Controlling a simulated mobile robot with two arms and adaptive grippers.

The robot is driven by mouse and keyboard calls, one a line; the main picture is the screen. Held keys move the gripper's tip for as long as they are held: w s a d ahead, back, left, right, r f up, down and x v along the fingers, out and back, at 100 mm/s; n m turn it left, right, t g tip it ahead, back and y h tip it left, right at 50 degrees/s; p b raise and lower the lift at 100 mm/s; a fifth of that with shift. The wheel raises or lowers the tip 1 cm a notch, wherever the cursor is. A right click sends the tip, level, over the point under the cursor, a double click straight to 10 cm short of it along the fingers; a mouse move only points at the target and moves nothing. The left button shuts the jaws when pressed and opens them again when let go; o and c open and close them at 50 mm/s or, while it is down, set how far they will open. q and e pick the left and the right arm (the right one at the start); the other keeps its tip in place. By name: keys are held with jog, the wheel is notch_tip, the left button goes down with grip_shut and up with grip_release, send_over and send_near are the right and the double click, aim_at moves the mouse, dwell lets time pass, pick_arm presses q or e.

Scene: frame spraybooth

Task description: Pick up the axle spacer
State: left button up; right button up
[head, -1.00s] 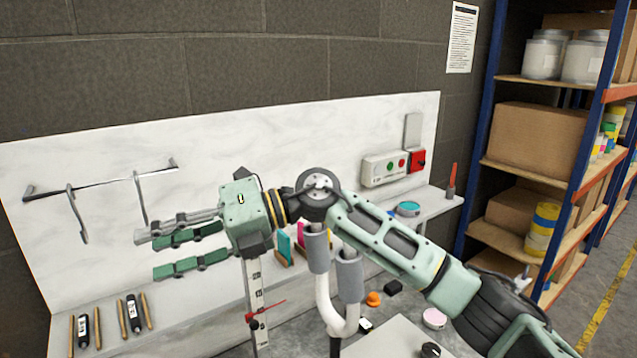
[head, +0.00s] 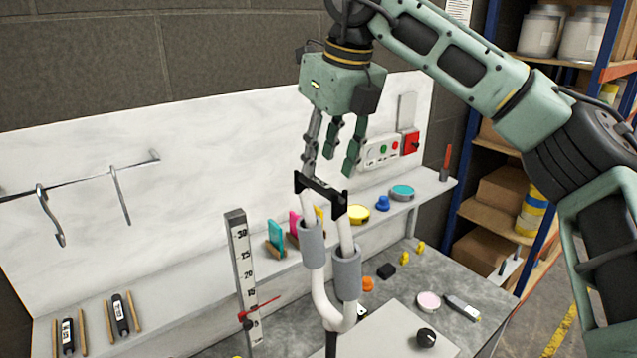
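A white bicycle fork (head: 328,302) stands with its two legs pointing up, a grey sleeve around each leg. A black bar, which looks like the axle spacer (head: 322,190), spans the black tips of the legs. My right gripper (head: 331,166) points down just above this bar. Its fingers are apart, and nothing shows between them. The left fingertip looks close to the bar's left end; I cannot tell whether it touches. My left gripper is not in view.
An upright scale (head: 241,265) with a red pointer stands left of the fork. A back shelf carries coloured items, a yellow disc (head: 358,214) and a teal-topped tin (head: 402,192). A grey panel (head: 385,335) and small parts lie right of the fork. Hooks (head: 50,215) hang at left.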

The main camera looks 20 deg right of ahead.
aim_at(319, 181)
jog(key=p+x, duration=0.1)
jog(key=x, duration=0.3)
jog(key=shift+a, duration=0.1)
jog(key=shift+c, duration=0.5)
grip_shut()
